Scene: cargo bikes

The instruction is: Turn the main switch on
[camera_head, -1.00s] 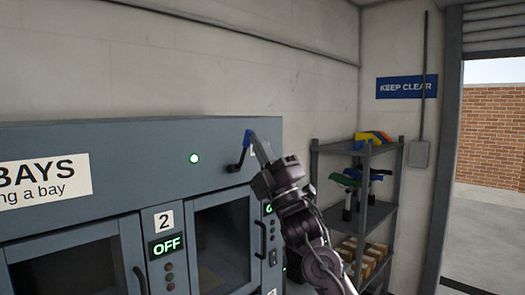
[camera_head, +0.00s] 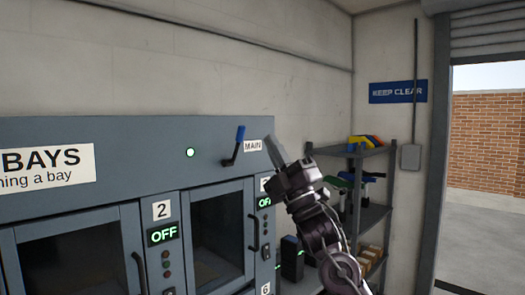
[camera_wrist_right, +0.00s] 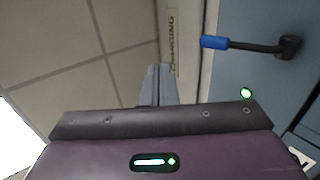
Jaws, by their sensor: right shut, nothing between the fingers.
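The main switch is a black lever with a blue grip (camera_head: 240,133) on the grey cabinet's upper panel, beside the "MAIN" label (camera_head: 253,146). The lever points up, tilted slightly right. In the right wrist view the blue grip (camera_wrist_right: 215,43) and its black arm lie at upper right. My right gripper (camera_head: 272,150) is shut and empty, right of the lever with a gap between them. Its fingers also show in the right wrist view (camera_wrist_right: 157,85). A round light (camera_head: 190,153) left of the lever glows green. My left gripper is out of view.
The cabinet has bay doors below, and bay 2's display (camera_head: 163,235) reads OFF. A metal shelf (camera_head: 372,215) with coloured items stands right of the cabinet. A "KEEP CLEAR" sign (camera_head: 397,91) hangs behind it. An open doorway (camera_head: 485,190) is at far right.

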